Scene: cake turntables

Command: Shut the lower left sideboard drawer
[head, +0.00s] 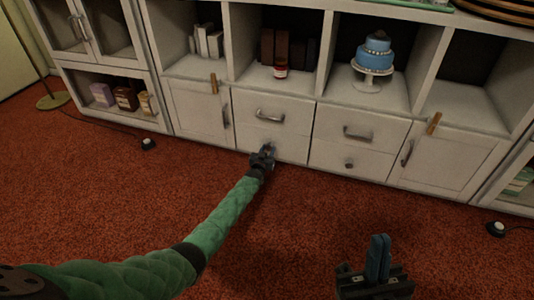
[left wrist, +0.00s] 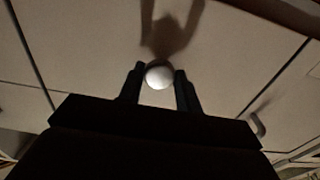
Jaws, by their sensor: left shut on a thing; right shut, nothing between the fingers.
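The lower left sideboard drawer (head: 291,149) is a white front under a drawer with a bar handle. Its front looks flush or nearly flush with the sideboard; a small gap cannot be told. My left gripper (head: 264,157) is at this drawer, shut on its round knob. In the left wrist view the pale knob (left wrist: 159,75) sits between the two dark fingers of my left gripper (left wrist: 160,80), before the drawer front. The gripper hides most of the knob in the head view. My right gripper (head: 379,240) is shut and empty, low in front of the sideboard over the carpet.
The upper left drawer (head: 250,105) and the lower right drawer (head: 338,162) look shut. A blue cake on a white stand (head: 370,83) is in an open shelf above. A small dark round thing with a cable (head: 148,143) lies on the red carpet, which is otherwise mostly clear.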

